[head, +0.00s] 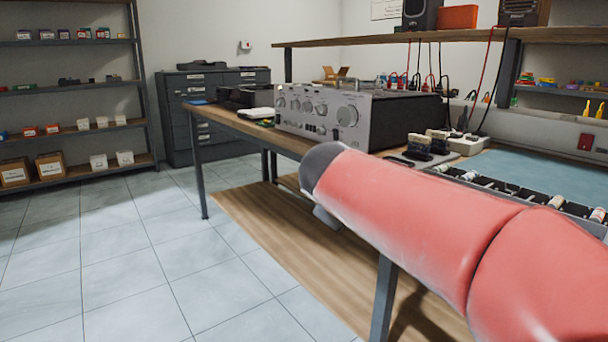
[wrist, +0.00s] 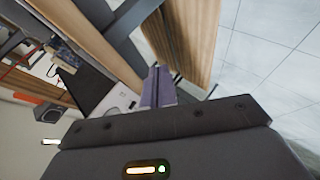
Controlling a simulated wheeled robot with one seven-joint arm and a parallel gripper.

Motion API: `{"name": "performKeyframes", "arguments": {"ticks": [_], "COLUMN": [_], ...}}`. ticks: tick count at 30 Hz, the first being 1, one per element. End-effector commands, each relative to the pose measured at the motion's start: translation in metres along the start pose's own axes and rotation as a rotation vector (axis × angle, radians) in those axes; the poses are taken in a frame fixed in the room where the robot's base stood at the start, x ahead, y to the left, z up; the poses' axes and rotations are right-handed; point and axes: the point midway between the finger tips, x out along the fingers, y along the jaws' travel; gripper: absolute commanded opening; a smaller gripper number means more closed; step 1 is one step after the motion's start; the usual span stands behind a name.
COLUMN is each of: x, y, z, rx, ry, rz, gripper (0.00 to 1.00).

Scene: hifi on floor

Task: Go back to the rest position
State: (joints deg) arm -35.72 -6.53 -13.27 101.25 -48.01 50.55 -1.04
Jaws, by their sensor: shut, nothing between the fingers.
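My gripper (wrist: 158,88) shows in the wrist view with its two fingers together and nothing between them. In the head view my red arm reaches in from the right, over the workbench (head: 235,122). The gripper itself is mostly hidden behind the arm there. The wrist view is tilted, with the bench, its legs and the floor seen at an angle beyond the fingers.
A silver amplifier (head: 322,113) stands on the bench behind my arm. A blue mat (head: 540,172) and a parts tray (head: 480,183) lie at the right. A shelf rack (head: 75,128) and grey cabinet (head: 190,120) stand farther back. The tiled floor (head: 120,260) at left is clear.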

Motion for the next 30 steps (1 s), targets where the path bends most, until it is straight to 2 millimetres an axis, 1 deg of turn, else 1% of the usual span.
{"name": "performKeyframes", "arguments": {"ticks": [1, 2, 3, 5, 6, 8, 9, 12, 15, 18, 30], "x": [-0.013, -0.019, -0.029, -0.044, -0.055, -0.071, -0.079, -0.096, -0.105, -0.109, -0.109], "y": [0.004, -0.001, -0.010, -0.027, -0.040, -0.060, -0.074, -0.104, -0.125, -0.136, -0.136], "z": [0.042, 0.063, 0.091, 0.127, 0.149, 0.176, 0.190, 0.216, 0.230, 0.236, 0.236], "rx": [0.096, 0.151, 0.224, 0.332, 0.403, 0.502, 0.563, 0.689, 0.771, 0.809, 0.811], "ry": [-0.041, -0.062, -0.089, -0.126, -0.149, -0.178, -0.196, -0.229, -0.249, -0.258, -0.259], "rz": [-0.066, -0.106, -0.159, -0.229, -0.271, -0.323, -0.353, -0.407, -0.437, -0.452, -0.453], "gripper": [0.00, 0.00, 0.00, 0.00, 0.00, 0.00, 0.00, 0.00, 0.00, 0.00, 0.00]}}
